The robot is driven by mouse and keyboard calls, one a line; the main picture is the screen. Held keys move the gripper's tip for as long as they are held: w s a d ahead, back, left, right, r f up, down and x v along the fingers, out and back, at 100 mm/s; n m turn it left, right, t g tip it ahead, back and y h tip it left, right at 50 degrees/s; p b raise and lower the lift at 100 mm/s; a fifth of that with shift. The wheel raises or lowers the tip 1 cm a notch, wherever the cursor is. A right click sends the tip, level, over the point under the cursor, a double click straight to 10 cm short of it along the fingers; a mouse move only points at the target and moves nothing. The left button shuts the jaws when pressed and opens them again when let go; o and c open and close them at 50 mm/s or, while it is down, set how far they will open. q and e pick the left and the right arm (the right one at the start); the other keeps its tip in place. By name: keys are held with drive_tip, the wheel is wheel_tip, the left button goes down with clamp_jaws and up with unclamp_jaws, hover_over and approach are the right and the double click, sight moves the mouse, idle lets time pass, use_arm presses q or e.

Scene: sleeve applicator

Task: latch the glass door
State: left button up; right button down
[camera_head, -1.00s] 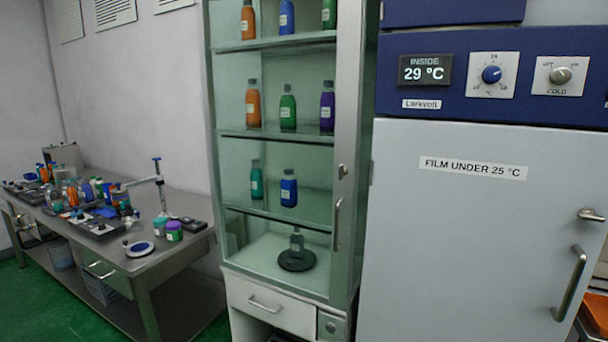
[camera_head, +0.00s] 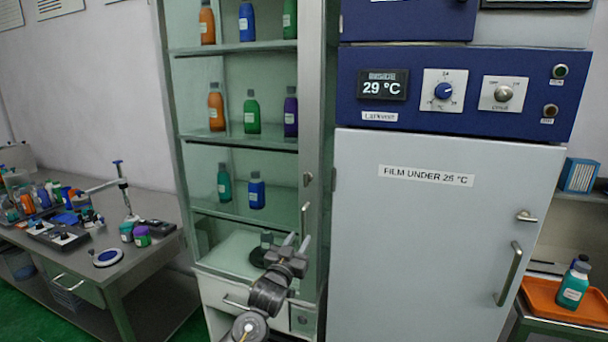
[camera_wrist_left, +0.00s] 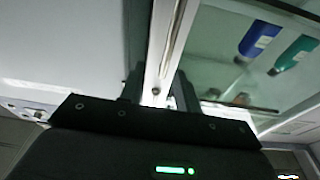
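The glass door (camera_head: 238,165) covers the front of a tall cabinet with bottles on its shelves. Its metal right-hand frame (camera_head: 312,90) carries a small latch knob (camera_head: 308,180) and a vertical bar handle (camera_head: 305,218) below it. I cannot tell whether the door is fully closed. My left gripper (camera_head: 296,243) is in front of the lower door, just below the handle, with its fingers apart and nothing between them. In the left wrist view the fingers (camera_wrist_left: 160,92) point at the pale door frame (camera_wrist_left: 165,45). My right gripper is out of view.
A grey-white cold cabinet (camera_head: 430,240) with a blue control panel (camera_head: 460,90) stands close on the right. A cluttered steel table (camera_head: 150,258) is at the left. An orange tray (camera_head: 545,300) with a teal bottle is at the far right.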

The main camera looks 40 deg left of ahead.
use_arm(q)
drive_tip(key=t+y, duration=0.1)
drive_tip(key=t, duration=0.1)
approach(305, 180)
drive_tip(key=shift+n, duration=0.4)
drive_tip(key=p+x, duration=0.4)
drive_tip(key=x, duration=0.4)
drive_tip(key=shift+w+a+r+p, duration=0.1)
drive_tip(key=shift+p, duration=0.2)
drive_tip(key=shift+w+a+r, duration=0.1)
drive_tip(key=shift+w, duration=0.35)
clamp_jaws()
